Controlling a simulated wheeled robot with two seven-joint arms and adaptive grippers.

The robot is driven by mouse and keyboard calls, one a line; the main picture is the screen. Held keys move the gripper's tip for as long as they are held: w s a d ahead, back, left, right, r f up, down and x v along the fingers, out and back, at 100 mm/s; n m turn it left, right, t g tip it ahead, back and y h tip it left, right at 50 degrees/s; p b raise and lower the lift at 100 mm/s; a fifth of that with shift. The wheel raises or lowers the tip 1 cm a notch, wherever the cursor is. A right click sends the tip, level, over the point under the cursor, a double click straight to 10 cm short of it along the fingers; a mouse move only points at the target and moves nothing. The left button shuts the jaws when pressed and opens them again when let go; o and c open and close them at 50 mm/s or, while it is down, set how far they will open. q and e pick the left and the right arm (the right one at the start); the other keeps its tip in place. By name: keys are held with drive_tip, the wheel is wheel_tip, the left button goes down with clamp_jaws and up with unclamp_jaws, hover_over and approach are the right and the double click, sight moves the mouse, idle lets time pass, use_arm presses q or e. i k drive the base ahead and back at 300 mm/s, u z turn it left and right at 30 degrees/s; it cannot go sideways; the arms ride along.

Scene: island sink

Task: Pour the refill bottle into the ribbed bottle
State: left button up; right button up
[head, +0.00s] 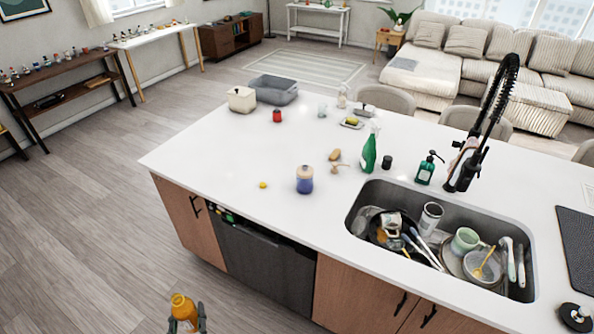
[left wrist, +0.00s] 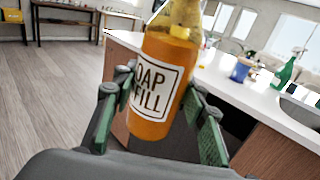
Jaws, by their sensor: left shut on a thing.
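The refill bottle (head: 184,310) is orange with a yellow upper part, at the bottom left of the head view. Its white label, partly reading "OAP" and "FILL", shows in the left wrist view (left wrist: 152,85). My left gripper (head: 187,319) is shut around the bottle's body, holding it slightly tilted in front of the island. A teal pump bottle (head: 425,172) stands upright behind the sink, and a small clear bottle (head: 342,97) stands farther back. Ribs are too small to make out on either. My right gripper is out of view.
The white island counter (head: 230,160) has free room at its left. A green spray bottle (head: 369,152), a blue jar (head: 305,180) and a yellow item (head: 263,185) stand on it. The sink (head: 365,192) is full of dishes; a tall black faucet (head: 480,140) rises behind it.

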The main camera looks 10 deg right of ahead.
sight(304, 173)
drive_tip(key=z, duration=1.25)
drive_tip(key=i, duration=0.5)
drive_tip(key=u, duration=0.05)
